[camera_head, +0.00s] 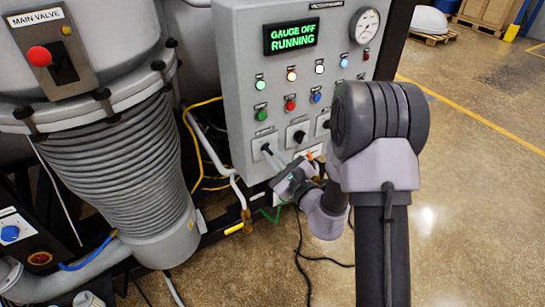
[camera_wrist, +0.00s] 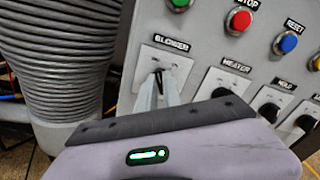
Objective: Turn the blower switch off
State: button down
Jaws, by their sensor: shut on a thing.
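The blower switch (camera_wrist: 161,73) is a black knob on a pale square plate under the label "BLOWER" in the wrist view. In the head view the blower switch (camera_head: 265,148) is the leftmost of the lower row of knobs on the grey control panel (camera_head: 243,90). My gripper (camera_wrist: 159,88) is at the blower switch with its pale fingers closed around the knob. The fingers partly hide the knob, so its exact angle is hard to tell. In the head view my gripper (camera_head: 272,156) reaches the panel from the lower right.
The heater switch (camera_wrist: 221,83) and the hold switch (camera_wrist: 269,105) sit close to the right. Coloured buttons are above. A ribbed grey bellows (camera_head: 118,155) stands left of the panel. The panel display (camera_head: 292,36) reads "GAUGE OFF RUNNING". Cables lie below; open floor is at right.

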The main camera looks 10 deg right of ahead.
dwell(0.4)
jog(key=c, duration=1.5)
grip_release()
jog(key=p+v, duration=0.9)
jog(key=v, duration=0.8)
jog(key=shift+s, duration=0.2)
jog(key=shift+r, duration=0.1)
